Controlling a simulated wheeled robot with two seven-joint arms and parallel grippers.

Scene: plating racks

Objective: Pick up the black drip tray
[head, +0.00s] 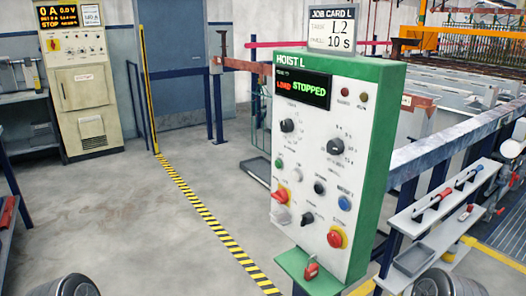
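A shallow dark grey tray (413,260) sits on the lower level of the white two-level shelf (437,236) at the right. It is the closest match to a black drip tray here. A flat dark tray-like frame (256,171) lies on the floor behind the hoist panel, which partly hides it; I cannot tell what it is. Rounded dark parts of my own arms show at the bottom left and bottom right edges. Neither gripper's fingers are in view.
The green and white hoist panel (318,155) stands in the middle, left of the shelf, with a green ledge at its foot. Red-handled tools (434,206) lie on the upper shelf. Rails and tanks fill the right back. Grey floor (130,235) is clear at left.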

